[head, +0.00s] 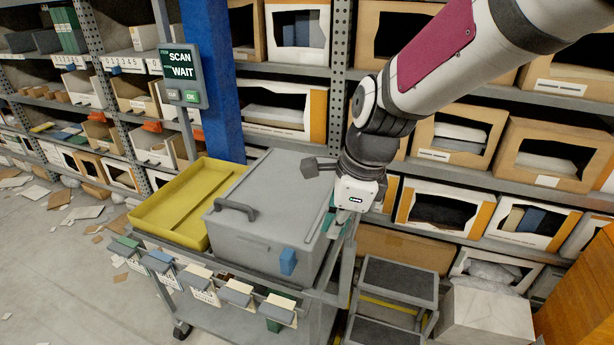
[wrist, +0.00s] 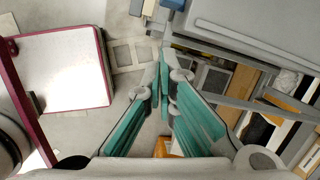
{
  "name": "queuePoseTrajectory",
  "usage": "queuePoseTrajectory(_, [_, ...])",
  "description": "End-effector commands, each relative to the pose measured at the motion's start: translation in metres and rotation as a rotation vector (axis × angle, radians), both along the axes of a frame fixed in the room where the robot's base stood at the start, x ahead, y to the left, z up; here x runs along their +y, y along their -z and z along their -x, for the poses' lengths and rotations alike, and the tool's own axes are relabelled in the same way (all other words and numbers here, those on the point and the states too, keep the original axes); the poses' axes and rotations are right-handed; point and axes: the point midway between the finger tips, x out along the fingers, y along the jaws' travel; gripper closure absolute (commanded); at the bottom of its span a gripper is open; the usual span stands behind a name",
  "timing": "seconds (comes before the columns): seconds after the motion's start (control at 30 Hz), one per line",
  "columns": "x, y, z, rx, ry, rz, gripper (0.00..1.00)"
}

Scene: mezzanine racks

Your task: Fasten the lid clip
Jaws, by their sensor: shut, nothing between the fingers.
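A grey box with a flat lid (head: 265,185) stands on a cart, with a dark grey handle (head: 235,209) at the lid's front left. A blue clip (head: 288,262) sits on the front face of the box near its right corner; I cannot tell whether it is fastened. In the wrist view a blue piece (wrist: 173,4), probably this clip, shows at the top edge beside the grey box. My gripper (wrist: 162,68) has its teal fingers closed together with nothing between them.
A yellow tray (head: 175,222) lies left of the box. Several small labelled bins (head: 236,292) hang along the cart's front. A grey step stool (head: 395,285) stands right of the cart. Shelves with boxes fill the back. A blue post (head: 213,90) carries a screen (head: 182,75).

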Motion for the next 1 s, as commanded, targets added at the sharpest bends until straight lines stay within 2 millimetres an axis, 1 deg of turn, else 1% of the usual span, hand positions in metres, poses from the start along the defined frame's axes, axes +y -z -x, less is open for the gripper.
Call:
queuePoseTrajectory(0.03, [0.007,0.011,-0.006,0.025,0.054,-0.012,1.00])
queuePoseTrajectory(0.1, [0.015,0.020,-0.012,0.052,0.127,-0.028,1.00])
queuePoseTrajectory(0.2, [0.024,0.030,-0.017,0.081,0.203,-0.044,1.00])
queuePoseTrajectory(0.3, [0.028,0.035,-0.020,0.094,0.243,-0.052,1.00])
queuePoseTrajectory(0.67, [0.028,0.036,-0.020,0.099,0.256,-0.053,1.00])
queuePoseTrajectory(0.77, [0.029,0.040,-0.020,0.100,0.255,-0.054,1.00])
queuePoseTrajectory(0.87, [0.031,0.050,-0.021,0.101,0.255,-0.053,1.00])
queuePoseTrajectory(1.0, [0.036,0.073,-0.022,0.104,0.254,-0.052,1.00])
